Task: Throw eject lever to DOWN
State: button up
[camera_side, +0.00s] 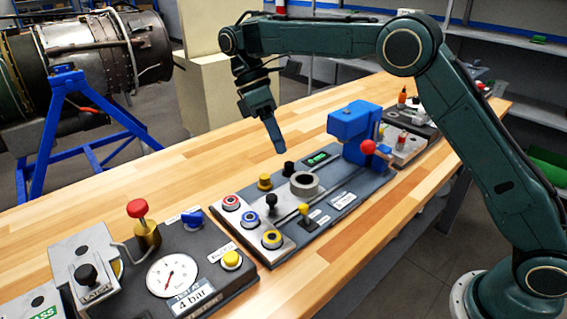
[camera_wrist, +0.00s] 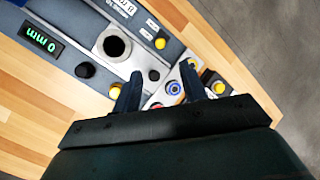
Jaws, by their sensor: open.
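The control panel (camera_side: 345,200) lies on the wooden bench. A small yellow-tipped lever (camera_side: 304,209) stands on it beside small labels; it also shows in the wrist view (camera_wrist: 160,43). A black-knobbed lever (camera_side: 271,200) stands left of the grey ring (camera_side: 305,184). The labels are too small to read, so I cannot tell which one is the eject lever. My gripper (camera_side: 281,150) points down above the panel's back edge, apart from it. In the wrist view its open, empty fingers (camera_wrist: 161,72) frame the button end of the panel.
A blue press (camera_side: 354,122) with a red-knobbed handle (camera_side: 368,147) rises at the panel's right end. Several round buttons (camera_side: 231,202) line its left end. A gauge box (camera_side: 215,258) with a red-topped valve stands front left. The bench behind the panel is clear.

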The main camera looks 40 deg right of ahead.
jog(key=shift+w+a+f, duration=0.25)
jog(key=shift+f, duration=0.3)
jog(key=shift+s+f, duration=0.1)
jog(key=shift+f, duration=0.05)
send_near(302, 205)
jog(key=shift+x, duration=4.3)
jog(key=shift+c, duration=0.4)
